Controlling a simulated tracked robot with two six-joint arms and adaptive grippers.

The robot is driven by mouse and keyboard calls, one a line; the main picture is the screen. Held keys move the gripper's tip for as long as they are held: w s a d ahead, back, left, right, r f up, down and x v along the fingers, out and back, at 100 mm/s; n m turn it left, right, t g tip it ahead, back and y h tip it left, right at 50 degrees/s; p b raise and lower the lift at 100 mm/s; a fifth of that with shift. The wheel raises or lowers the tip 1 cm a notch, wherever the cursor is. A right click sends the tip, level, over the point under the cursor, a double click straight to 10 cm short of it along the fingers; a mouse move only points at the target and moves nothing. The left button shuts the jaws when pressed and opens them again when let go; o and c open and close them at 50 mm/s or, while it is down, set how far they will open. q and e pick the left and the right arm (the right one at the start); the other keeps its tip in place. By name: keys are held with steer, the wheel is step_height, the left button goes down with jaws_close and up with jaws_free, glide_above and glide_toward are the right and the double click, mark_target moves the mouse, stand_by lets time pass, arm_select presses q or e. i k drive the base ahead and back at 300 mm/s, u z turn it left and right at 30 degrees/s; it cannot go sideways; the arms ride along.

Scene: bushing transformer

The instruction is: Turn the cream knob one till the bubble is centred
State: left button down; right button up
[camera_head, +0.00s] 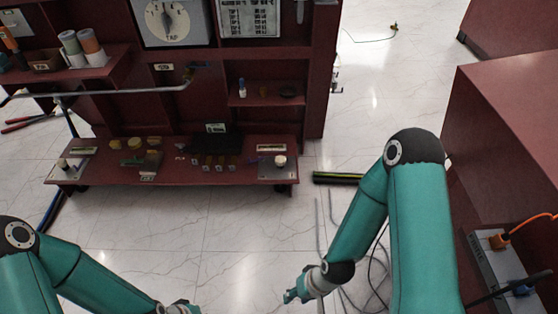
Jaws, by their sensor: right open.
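A cream knob (280,160) stands on a grey plate (275,172) at the right end of the low dark red shelf. A small level vial (270,147) lies just behind it; its bubble is too small to make out. A similar pale knob (62,163) is on a plate at the shelf's left end, with another vial (82,150) near it. My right gripper (290,297) is open and empty over the floor, well in front of the shelf and apart from the cream knob. My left gripper (181,308) is at the bottom edge, partly cut off.
The low shelf (230,172) also holds yellowish round parts (135,143) and a black block (215,142). A grey rail (110,92) crosses in front of the left side. Cables and a dark bar (338,178) lie on the floor. A red cabinet (500,120) stands at right. Floor before the shelf is clear.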

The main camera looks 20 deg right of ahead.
mark_target(280, 159)
steer(key=u, duration=0.25)
steer(key=i, duration=1.65)
steer(key=z, duration=0.3)
